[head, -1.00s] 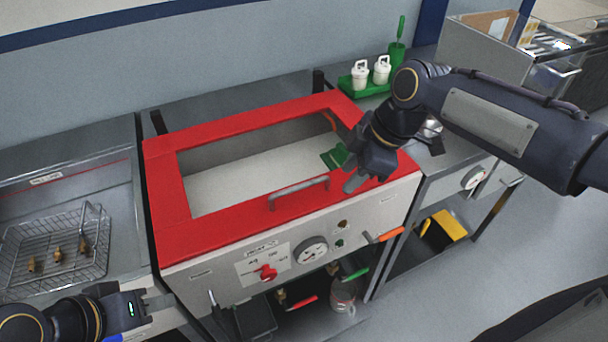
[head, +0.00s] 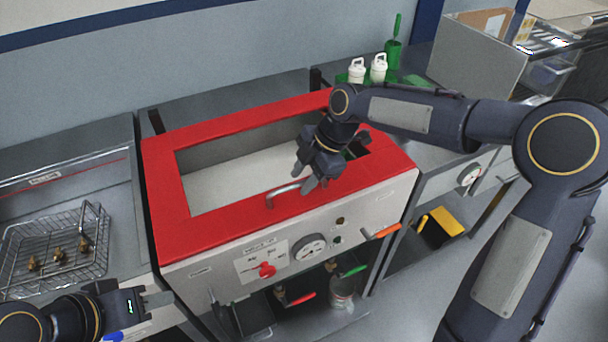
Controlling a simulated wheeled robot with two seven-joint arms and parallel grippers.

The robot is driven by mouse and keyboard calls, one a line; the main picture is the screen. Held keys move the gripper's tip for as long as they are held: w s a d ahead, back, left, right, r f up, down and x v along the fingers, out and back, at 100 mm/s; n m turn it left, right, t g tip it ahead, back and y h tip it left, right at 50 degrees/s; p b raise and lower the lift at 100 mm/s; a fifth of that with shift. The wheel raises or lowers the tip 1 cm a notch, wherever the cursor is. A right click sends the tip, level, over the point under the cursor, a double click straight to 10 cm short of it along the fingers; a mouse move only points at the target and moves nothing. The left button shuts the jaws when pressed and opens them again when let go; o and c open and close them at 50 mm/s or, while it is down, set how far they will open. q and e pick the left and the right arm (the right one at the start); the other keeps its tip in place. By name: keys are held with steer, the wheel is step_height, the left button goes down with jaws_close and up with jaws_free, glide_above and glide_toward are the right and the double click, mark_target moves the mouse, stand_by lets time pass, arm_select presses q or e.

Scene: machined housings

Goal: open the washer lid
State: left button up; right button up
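The washer is a grey box (head: 345,228) with a red lid (head: 170,190) on top. The lid is down and has a large window showing a pale inside. A grey bar handle (head: 284,190) stands on the lid's front edge. My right gripper (head: 304,178) is just above the front of the lid, at the right end of the handle; its fingers look apart, with nothing seen between them. I cannot tell whether a finger touches the handle. My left gripper (head: 160,303) is low at the left, in front of the basket counter and away from the lid; its finger opening is unclear.
A wire basket (head: 55,245) with brass parts sits in the left basin. White bottles (head: 357,72) and a green brush holder (head: 392,53) stand behind the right arm.

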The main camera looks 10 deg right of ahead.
jaws_close()
stand_by(0.3)
